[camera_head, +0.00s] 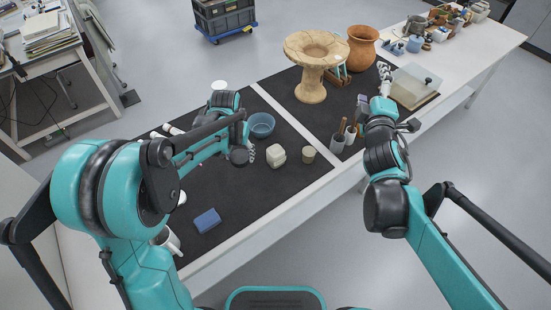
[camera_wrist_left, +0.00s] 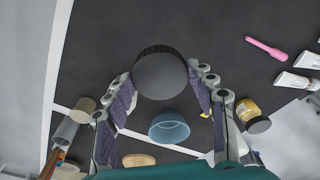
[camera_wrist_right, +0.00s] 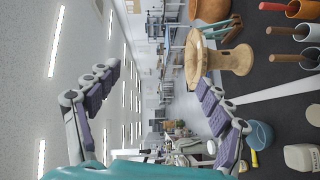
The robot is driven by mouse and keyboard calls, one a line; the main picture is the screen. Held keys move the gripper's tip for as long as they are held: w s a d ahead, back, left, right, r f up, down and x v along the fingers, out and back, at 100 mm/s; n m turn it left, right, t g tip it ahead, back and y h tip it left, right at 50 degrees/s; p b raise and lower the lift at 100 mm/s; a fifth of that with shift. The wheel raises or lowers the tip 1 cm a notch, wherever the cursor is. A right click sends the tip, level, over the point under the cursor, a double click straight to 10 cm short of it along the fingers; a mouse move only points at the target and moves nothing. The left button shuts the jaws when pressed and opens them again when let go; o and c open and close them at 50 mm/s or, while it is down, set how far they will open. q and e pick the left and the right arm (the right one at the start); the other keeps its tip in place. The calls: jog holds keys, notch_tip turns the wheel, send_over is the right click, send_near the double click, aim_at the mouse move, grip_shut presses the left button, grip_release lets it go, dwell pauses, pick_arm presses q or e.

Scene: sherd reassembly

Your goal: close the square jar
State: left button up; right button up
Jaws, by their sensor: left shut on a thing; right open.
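A pale, cream square jar (camera_head: 276,156) stands on the dark mat near the table's middle. It also shows at the lower right edge of the right wrist view (camera_wrist_right: 301,158). My left gripper (camera_head: 246,150) is shut on a dark round lid (camera_head: 239,156), just left of the jar and apart from it in the head view. In the left wrist view the lid (camera_wrist_left: 160,74) sits between the fingertips and hides what lies behind it. My right gripper (camera_head: 384,88) is open and empty, raised near the table's right part, away from the jar.
A blue bowl (camera_head: 262,125) stands behind the jar, and a beige cylinder (camera_head: 308,154) stands to its right. Cups with tools (camera_head: 338,142), a stone stand (camera_head: 311,70) and a clay pot (camera_head: 362,48) are farther right.

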jog(key=w+a+f+n+g+y+b, duration=0.1)
jog(key=w+a+f+n+y, duration=0.4)
jog(key=n, duration=0.6)
jog(key=w+a+f+n+y+b, duration=0.1)
jog(key=a+f+n+y, duration=0.2)
jog(key=a+n+y, duration=0.55)
pick_arm(q)
jog(key=w+d+r+m, duration=0.1)
jog(key=w+d+r, duration=0.2)
jog(key=d, duration=0.3)
jog(key=w+d+r+m+b, duration=0.1)
jog(key=w+d+r, duration=0.2)
jog(key=w+d, duration=0.1)
jog(key=shift+w+d, duration=0.35)
jog(key=shift+d, duration=0.55)
pick_arm(e)
jog(key=n+g, duration=0.9)
jog(key=n, duration=0.5)
send_near(282, 148)
jog(key=shift+w+a+f, duration=0.4)
jog(key=shift+w+f, duration=0.05)
jog(key=shift+f, duration=0.05)
jog(key=shift+y, duration=0.25)
jog(key=x, duration=1.2)
jog(key=shift+c, duration=0.4)
